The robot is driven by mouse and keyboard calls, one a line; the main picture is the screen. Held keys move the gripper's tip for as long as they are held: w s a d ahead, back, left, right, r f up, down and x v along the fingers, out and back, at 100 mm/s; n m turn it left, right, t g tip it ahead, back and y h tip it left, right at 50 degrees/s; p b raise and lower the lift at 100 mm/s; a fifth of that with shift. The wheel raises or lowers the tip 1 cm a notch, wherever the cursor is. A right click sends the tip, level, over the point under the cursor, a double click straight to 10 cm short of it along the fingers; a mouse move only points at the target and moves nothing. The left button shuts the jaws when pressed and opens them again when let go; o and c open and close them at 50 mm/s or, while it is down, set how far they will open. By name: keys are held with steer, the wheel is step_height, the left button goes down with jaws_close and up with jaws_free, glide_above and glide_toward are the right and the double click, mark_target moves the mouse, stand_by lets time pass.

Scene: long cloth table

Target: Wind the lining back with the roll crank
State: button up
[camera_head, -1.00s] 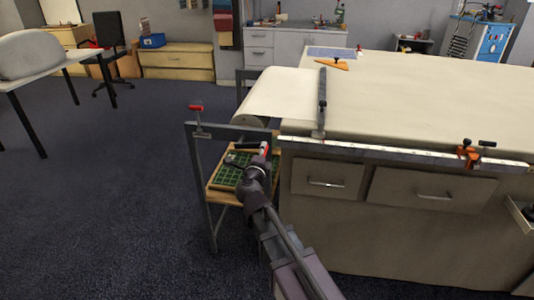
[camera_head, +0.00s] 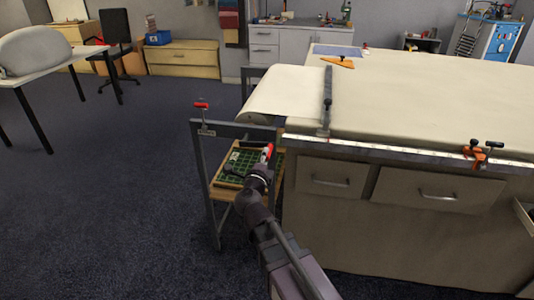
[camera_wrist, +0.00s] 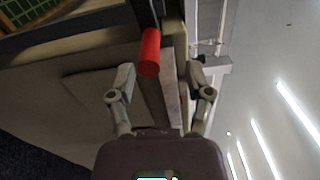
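The red crank handle (camera_head: 267,152) sits at the near side of the roll stand (camera_head: 240,131), by the table's left end. My gripper (camera_head: 262,170) is just below and in front of it. In the wrist view the red handle (camera_wrist: 150,52) shows ahead, between the lines of my open fingers (camera_wrist: 161,70) but closer to the left one. I see no finger touching it. The pale lining (camera_head: 285,92) runs from the tabletop over the left end and curves down toward the stand. The roll itself is mostly hidden.
A dark bar (camera_head: 326,100) lies across the cloth. A red-topped clamp (camera_head: 202,108) stands on the stand's left corner. An orange clamp (camera_head: 478,153) grips the table's metal front edge.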

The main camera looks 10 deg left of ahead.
steer(key=s, duration=0.7)
steer(key=shift+a, duration=0.25)
steer(key=shift+c, duration=0.3)
steer(key=shift+f, duration=0.1)
steer(key=c, duration=0.7)
steer(key=shift+w+a+f+m, duration=0.1)
steer(key=shift+f+m, duration=0.05)
steer(key=shift+m, duration=0.15)
jaws_close()
steer(key=w+a+f+n+h+b, duration=0.1)
steer(key=a+f+n+h+b, duration=0.3)
steer(key=n, duration=0.7)
steer(key=w+a+f+n+g+h+b, duration=0.1)
steer(key=a+f+n+h+b, duration=0.3)
steer(key=n+b, duration=0.5)
steer(key=w+a+f+n+g+h+b, duration=0.1)
steer(key=a+f+n+h+b, duration=0.4)
steer(key=n, duration=0.8)
steer(key=shift+w+a+n+h+b, duration=0.15)
steer(key=shift+w+n+h+b, duration=0.35)
steer(key=shift+b, duration=0.4)
steer(key=shift+w+f, duration=0.1)
